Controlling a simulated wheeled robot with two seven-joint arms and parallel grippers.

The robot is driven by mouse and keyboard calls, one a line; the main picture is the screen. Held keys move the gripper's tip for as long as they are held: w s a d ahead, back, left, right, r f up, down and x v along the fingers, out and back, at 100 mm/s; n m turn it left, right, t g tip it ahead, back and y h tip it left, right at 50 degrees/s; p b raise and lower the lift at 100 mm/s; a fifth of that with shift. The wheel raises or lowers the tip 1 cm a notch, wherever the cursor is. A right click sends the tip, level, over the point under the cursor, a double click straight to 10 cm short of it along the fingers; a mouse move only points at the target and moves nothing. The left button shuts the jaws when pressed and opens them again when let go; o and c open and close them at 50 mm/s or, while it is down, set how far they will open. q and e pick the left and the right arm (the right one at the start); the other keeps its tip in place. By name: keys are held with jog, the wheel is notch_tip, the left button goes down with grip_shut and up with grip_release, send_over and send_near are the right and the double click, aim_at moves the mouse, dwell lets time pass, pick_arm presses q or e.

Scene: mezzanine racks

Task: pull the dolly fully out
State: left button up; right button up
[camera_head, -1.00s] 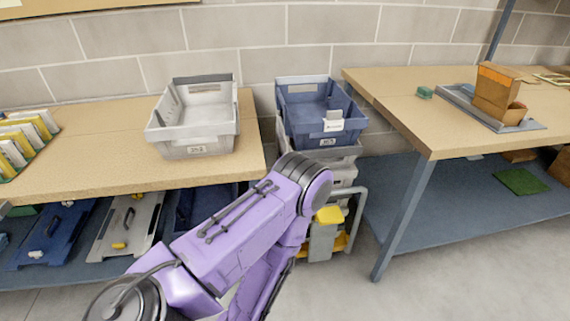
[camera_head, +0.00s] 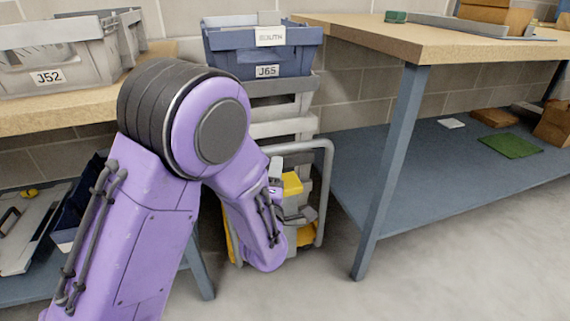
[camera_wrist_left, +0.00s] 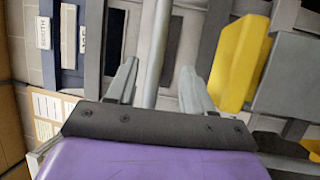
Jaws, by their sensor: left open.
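The dolly stands in the gap between two benches, with a stack of grey crates (camera_head: 280,130) and a blue bin (camera_head: 222,42) on top. Its grey tubular handle (camera_head: 327,185) rises at the front, with yellow parts (camera_head: 292,184) beside it. My left gripper (camera_head: 302,215) is at the handle, partly hidden behind my purple forearm. In the left wrist view the open fingers (camera_wrist_left: 158,85) stand on either side of a grey tube (camera_wrist_left: 155,45), and a yellow piece (camera_wrist_left: 238,65) is close to the right finger. My right gripper is out of view.
The left bench carries a grey bin (camera_head: 55,58). The right bench (camera_head: 410,45) has a blue-grey leg (camera_head: 392,170) just right of the dolly and a low shelf (camera_head: 450,170). The concrete floor (camera_head: 450,260) in front is clear.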

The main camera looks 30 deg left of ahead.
aim_at(278, 153)
pick_arm(q)
jog(key=x, duration=0.3)
jog(key=b+x, duration=0.1)
jog(key=x, duration=0.5)
jog(key=shift+a+r+b, duration=0.15)
jog(key=shift+a+b, duration=0.2)
jog(key=shift+b, duration=0.05)
jog(key=shift+w+a+r, duration=0.15)
jog(key=shift+w+a, duration=0.05)
jog(key=shift+w, duration=0.25)
grip_shut()
jog(key=shift+d, duration=0.15)
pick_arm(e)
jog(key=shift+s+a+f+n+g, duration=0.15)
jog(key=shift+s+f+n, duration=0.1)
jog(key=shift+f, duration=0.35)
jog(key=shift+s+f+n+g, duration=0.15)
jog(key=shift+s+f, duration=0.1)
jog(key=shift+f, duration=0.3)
